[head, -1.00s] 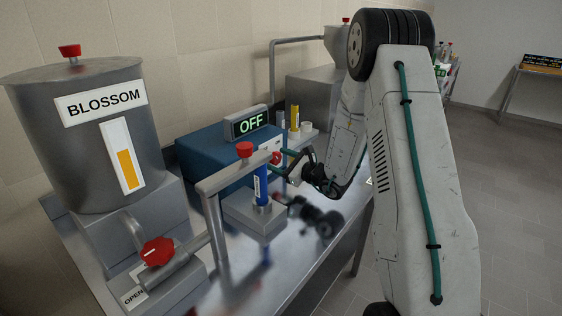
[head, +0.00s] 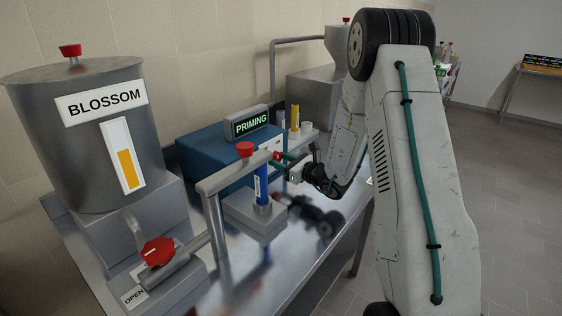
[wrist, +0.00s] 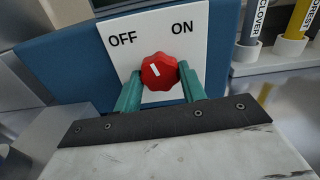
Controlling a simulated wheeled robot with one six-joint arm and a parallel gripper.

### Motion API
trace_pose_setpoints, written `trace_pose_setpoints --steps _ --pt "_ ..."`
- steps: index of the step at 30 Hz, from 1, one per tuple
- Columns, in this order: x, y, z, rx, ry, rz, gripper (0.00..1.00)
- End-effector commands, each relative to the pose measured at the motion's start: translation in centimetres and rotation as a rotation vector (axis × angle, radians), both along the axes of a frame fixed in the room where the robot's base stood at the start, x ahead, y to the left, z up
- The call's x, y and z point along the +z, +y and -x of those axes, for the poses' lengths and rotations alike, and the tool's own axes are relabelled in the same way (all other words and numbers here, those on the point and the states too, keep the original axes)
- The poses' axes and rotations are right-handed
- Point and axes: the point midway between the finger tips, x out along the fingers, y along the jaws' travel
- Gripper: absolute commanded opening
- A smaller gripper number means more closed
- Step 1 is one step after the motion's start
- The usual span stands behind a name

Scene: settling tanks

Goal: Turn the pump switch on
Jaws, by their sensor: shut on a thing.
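The pump switch is a red knob (wrist: 158,72) on a white plate (wrist: 150,38) marked OFF at left and ON at right. Its white mark points up and slightly left, between the two words. My gripper (wrist: 160,84) is shut on the knob, one green finger on each side. In the head view my gripper (head: 284,161) reaches the front of the blue pump box (head: 205,160), and little of the knob shows. The display (head: 250,123) on top of the box reads PRIMING.
A steel tank (head: 85,150) labelled BLOSSOM stands at the left, with a red valve knob (head: 157,251) below it. A pipe (head: 235,172) and a blue tube (head: 262,185) stand in front of the box. More tubes (wrist: 299,30) stand in a holder at right.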

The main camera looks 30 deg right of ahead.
Motion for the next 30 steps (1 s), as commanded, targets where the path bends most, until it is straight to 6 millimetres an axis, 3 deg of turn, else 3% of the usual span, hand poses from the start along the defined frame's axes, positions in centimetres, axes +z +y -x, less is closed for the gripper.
trace_pose_setpoints --steps 18,30 --pt "0.06 -0.03 0.01 -0.001 0.218 -0.533 0.18" --pt "0.08 -0.05 0.0 -0.002 0.313 -0.77 0.18"
